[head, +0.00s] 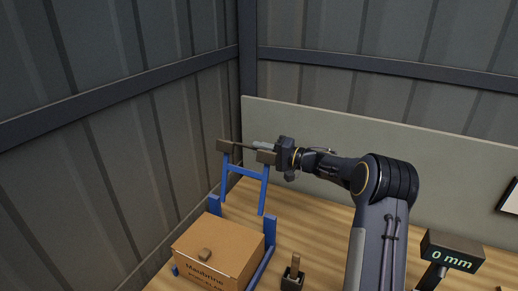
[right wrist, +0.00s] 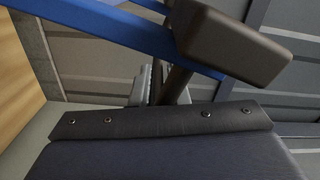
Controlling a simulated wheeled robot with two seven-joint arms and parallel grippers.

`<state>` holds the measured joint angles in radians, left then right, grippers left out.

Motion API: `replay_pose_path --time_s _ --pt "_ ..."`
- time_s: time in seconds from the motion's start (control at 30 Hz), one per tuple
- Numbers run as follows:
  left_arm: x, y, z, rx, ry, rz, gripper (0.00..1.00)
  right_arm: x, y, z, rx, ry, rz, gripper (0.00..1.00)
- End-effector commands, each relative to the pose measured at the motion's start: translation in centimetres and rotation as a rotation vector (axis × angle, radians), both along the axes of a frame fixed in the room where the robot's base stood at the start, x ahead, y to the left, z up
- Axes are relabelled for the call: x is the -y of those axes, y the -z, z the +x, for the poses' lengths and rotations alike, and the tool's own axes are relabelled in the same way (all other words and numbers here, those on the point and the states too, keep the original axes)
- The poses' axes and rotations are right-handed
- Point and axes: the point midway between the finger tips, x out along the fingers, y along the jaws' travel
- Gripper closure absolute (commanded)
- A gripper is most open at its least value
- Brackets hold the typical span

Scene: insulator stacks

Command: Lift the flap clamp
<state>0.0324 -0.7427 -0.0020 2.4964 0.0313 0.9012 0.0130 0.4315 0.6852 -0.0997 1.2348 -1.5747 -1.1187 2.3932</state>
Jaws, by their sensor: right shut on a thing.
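The flap clamp (head: 245,173) is a blue frame with a dark crossbar and brown end blocks. It stands raised, leaning slightly, above the back of a brown box (head: 215,250). My right gripper (head: 263,146) comes in from the right and is shut on the crossbar near the right end block. In the right wrist view the clamp's blue arm (right wrist: 110,30) and a brown end block (right wrist: 228,45) are close, with the dark bar between my grey fingers (right wrist: 150,88). The fingertips are partly hidden. My left gripper is not in view.
A display reading 0 mm (head: 453,255) stands at the lower right. A pale panel (head: 400,135) runs behind the wooden table.

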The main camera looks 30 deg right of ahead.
Motion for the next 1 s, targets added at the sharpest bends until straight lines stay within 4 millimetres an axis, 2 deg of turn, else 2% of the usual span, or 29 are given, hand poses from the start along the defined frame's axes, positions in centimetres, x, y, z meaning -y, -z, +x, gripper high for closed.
replay_pose_path --time_s 0.03,0.57,0.6,0.73,1.0 --pt "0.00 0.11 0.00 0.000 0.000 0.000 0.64 -0.08 1.26 -0.10 -0.025 -0.005 0.007 1.00" --pt "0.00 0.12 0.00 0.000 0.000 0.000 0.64 0.03 1.56 -0.01 -0.040 -0.007 0.027 1.00" --pt "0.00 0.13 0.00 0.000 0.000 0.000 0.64 0.02 1.56 -0.01 -0.040 -0.007 0.027 0.84" --pt "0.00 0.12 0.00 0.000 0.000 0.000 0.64 0.04 1.45 0.01 -0.038 -0.007 0.027 0.67" --pt "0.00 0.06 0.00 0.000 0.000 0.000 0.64 0.05 1.01 0.07 -0.032 -0.005 0.028 0.67"
